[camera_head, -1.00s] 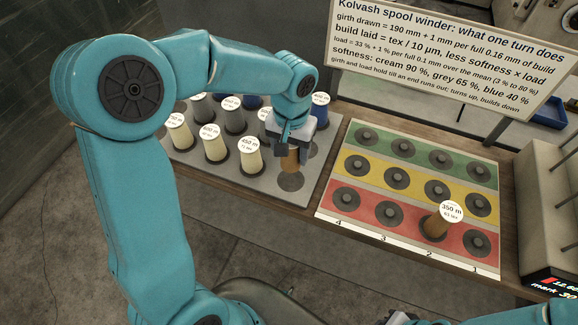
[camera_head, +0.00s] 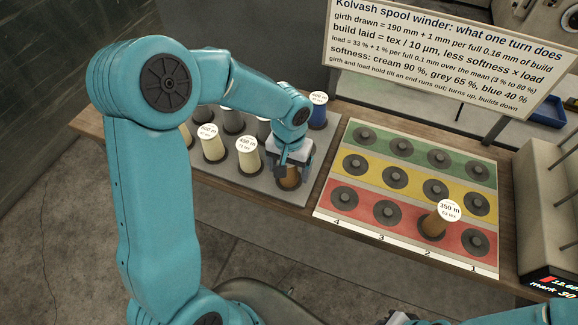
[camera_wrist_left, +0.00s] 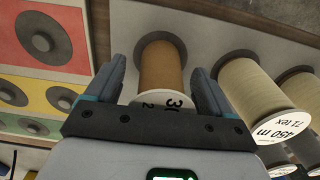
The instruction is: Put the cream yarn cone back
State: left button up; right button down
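My left gripper (camera_head: 290,165) is over the front right spot of the grey cone tray (camera_head: 252,188). A brown cone (camera_head: 289,179) stands there between its fingers. In the left wrist view the brown cone (camera_wrist_left: 162,68) sits on a dark disc, with a finger on each side and small gaps, so the gripper (camera_wrist_left: 158,72) looks open. Its label is partly hidden. Cream cones stand on the tray to its left, one marked 450 m (camera_head: 248,155) and one marked 600 m (camera_head: 211,145). Only a sliver of what seems my right gripper (camera_head: 398,318) shows at the bottom edge.
A board with green, yellow and red rows (camera_head: 345,225) lies to the right. A brown 350 m cone (camera_head: 437,220) stands in its red row; the other discs are empty. Grey cones (camera_head: 232,120) and a blue cone (camera_head: 318,112) stand behind. A sign (camera_head: 440,55) rises at the back.

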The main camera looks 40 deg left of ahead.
pick_arm(q)
notch_tip(320, 180, up, 12)
jog(key=shift+r, duration=0.25)
dwell(0.5)
jog(key=shift+s+f, duration=0.1)
jog(key=shift+s, duration=0.05)
dwell(0.3)
